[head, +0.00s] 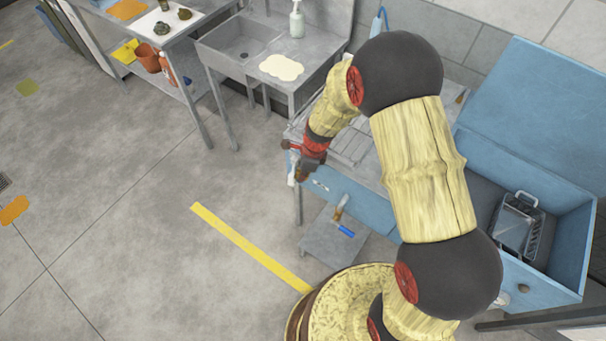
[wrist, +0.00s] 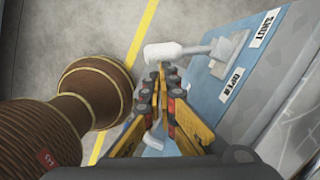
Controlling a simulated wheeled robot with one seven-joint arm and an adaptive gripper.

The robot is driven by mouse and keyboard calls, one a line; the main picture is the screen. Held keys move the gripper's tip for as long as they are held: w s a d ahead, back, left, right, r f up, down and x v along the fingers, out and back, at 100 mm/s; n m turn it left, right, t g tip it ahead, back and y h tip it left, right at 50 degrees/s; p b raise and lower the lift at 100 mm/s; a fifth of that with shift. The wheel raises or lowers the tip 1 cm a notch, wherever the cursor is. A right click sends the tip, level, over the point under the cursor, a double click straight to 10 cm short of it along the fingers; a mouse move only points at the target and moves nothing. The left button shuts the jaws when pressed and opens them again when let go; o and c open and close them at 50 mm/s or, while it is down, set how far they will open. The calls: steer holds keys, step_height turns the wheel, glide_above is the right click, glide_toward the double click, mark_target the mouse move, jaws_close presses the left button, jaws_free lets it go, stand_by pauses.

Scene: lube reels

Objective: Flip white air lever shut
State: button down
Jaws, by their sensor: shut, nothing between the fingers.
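The white lever (wrist: 165,52) has a thick white grip on a grey stem. The stem runs from a grey mount on a blue panel (wrist: 202,84), and the grip stands out to the left. A SHUT label (wrist: 263,28) and an OPEN label (wrist: 229,82) are on the panel beside the mount. I cannot tell which label the lever matches. My gripper (wrist: 161,68) is shut and empty, its tips just below the white grip; I cannot tell if they touch. In the head view my gripper (head: 308,170) is at the bench's front left corner.
Another white part (wrist: 153,140) shows partly behind my fingers. A low grey shelf (head: 325,243) with a blue-handled tool (head: 346,231) is below the bench. An open blue box (head: 570,262) is at the right.

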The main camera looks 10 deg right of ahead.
mark_target(289, 181)
steer(key=shift+s+a+r+m+p, duration=0.1)
steer(key=shift+a+m+p, duration=0.8)
steer(key=shift+p, duration=0.75)
steer(key=shift+a+r+m+t+p, duration=0.1)
steer(key=shift+a+m+t+p, duration=0.25)
steer(key=shift+m+p, duration=0.55)
steer(key=p, duration=0.1)
steer(key=a+m+p, duration=0.1)
steer(key=p, duration=0.1)
steer(key=shift+w+a+m+h+p, duration=0.2)
steer(key=shift+a+m+h+p, duration=0.1)
steer(key=shift+w+a+m+t+h+p, duration=0.1)
steer(key=shift+w+a+m+p, duration=0.1)
steer(key=shift+a+m+p, duration=0.55)
steer(key=shift+w+a+m+t+h+p, duration=0.2)
steer(key=shift+m+p, duration=0.25)
steer(key=shift+p, duration=0.7)
steer(key=shift+w+a+m+t+p, duration=0.1)
steer(key=shift+w+a+m+p, duration=0.2)
steer(key=shift+m+p, duration=0.5)
steer(key=shift+w+a+f+m+p, duration=0.15)
steer(key=shift+w+a+m+p, duration=0.35)
steer(key=shift+p, duration=0.7)
steer(key=shift+w+a+f+m+p, duration=0.15)
steer(key=shift+a+m+p, duration=0.1)
steer(key=shift+m+p, duration=0.7)
steer(key=shift+d+n, duration=0.1)
steer(key=shift+n, duration=0.15)
